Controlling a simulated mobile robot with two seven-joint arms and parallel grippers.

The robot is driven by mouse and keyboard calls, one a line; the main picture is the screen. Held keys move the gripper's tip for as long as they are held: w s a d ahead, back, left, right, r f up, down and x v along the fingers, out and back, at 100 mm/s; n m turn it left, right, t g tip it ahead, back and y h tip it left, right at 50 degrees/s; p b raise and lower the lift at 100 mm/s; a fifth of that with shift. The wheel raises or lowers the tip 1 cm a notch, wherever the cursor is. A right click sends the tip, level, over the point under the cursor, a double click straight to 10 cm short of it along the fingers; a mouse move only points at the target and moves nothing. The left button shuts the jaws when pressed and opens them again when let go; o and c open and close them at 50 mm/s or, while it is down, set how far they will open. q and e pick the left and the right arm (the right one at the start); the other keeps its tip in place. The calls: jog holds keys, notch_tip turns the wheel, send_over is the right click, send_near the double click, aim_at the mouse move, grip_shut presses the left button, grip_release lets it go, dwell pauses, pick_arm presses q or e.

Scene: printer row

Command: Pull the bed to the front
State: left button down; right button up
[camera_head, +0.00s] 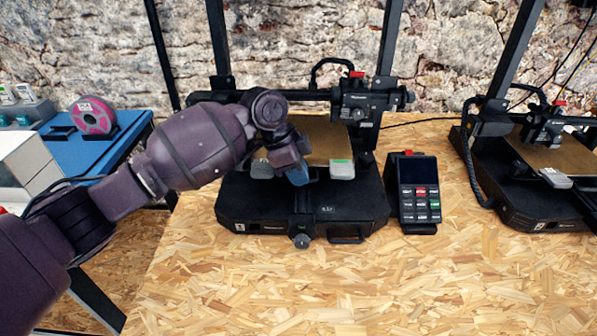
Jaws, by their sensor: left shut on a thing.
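The bed (328,135) is a flat brown-gold plate on the middle black printer (250,213). It sits under the print head (357,106), towards the back of the printer's base. My left gripper (297,177) reaches in from the left and is shut at the bed's front edge, near its middle. The wrist and fingers hide the exact contact and the bed's left part. A grey block with a green mark (341,169) lies at the bed's front right, and another grey block (262,168) shows at the front left. My right gripper is not in view.
A keypad terminal (419,193) stands close to the printer's right side. A second printer (530,180) is at the far right. The wooden tabletop (400,285) in front is clear.

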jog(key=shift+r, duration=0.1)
pick_arm(q)
jog(key=shift+s+r, duration=0.1)
jog(key=shift+s, duration=0.15)
jog(key=s+p, duration=0.2)
jog(key=s+r+p, duration=0.1)
jog(key=s+p, duration=0.1)
jog(key=shift+s, duration=0.35)
jog(key=s+p, duration=0.1)
jog(key=s, duration=0.1)
jog(key=s+p, duration=0.2)
jog(key=s, duration=0.1)
jog(key=s+p, duration=0.2)
jog(key=s, duration=0.1)
jog(key=shift+s+f, duration=0.25)
jog(key=shift+f, duration=0.05)
jog(key=shift+s+f+p, duration=0.25)
jog(key=shift+s+p, duration=0.1)
jog(key=shift+s, duration=0.1)
jog(key=shift+s+f+p, duration=0.2)
jog(key=shift+s+p, duration=0.15)
jog(key=shift+s, duration=0.1)
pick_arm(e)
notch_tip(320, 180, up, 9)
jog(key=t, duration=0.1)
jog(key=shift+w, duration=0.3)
